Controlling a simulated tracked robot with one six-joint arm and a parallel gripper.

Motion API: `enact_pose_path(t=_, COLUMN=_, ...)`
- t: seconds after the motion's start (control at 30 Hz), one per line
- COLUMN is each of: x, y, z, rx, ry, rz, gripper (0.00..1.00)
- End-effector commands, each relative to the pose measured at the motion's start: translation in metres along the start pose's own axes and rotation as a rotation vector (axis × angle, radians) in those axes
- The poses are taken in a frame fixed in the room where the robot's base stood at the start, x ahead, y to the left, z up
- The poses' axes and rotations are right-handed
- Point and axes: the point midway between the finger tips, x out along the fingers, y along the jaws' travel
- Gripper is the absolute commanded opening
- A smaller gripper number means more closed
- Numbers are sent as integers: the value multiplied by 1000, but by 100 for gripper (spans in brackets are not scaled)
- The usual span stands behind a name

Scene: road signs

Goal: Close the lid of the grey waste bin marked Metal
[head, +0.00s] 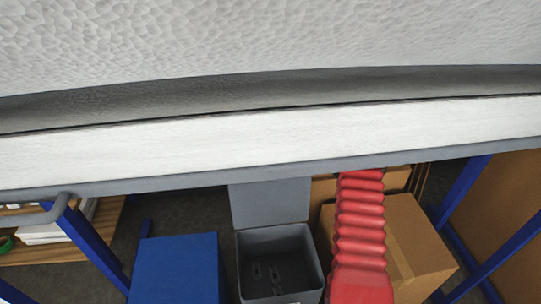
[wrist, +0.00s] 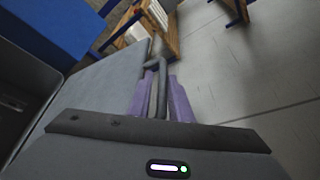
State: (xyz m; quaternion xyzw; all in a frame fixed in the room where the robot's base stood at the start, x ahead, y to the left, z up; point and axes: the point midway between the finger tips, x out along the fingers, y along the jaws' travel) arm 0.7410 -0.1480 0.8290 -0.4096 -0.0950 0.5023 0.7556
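The grey waste bin (head: 240,270) stands open at the bottom middle of the head view, with a few small dark pieces inside. Its grey lid (head: 270,203) is raised at the far side. No readable Metal marking shows. In the wrist view, a flat grey panel (wrist: 95,85), which looks like the lid, lies left of my gripper (wrist: 159,85). The purple fingers stand apart, with a dark grey handle loop (wrist: 157,63) at or between their tips. I cannot tell whether they press on it. My gripper is hidden in the head view.
A blue box or bin (head: 178,268) stands left of the grey bin. A cardboard box (head: 425,250) stands right. A red ribbed column (head: 360,225) rises between. A large white surface (head: 270,40) blocks the upper head view. Open floor (wrist: 260,70) lies right in the wrist view.

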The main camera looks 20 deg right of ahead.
Motion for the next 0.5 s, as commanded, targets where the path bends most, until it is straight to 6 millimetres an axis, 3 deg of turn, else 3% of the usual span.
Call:
enact_pose_path(t=0.27, x=9, y=1, z=4, rx=-3, ry=-9, rz=8, gripper=18)
enact_pose_path(t=0.5, x=12, y=1, z=5, rx=-3, ry=-12, rz=11, gripper=3)
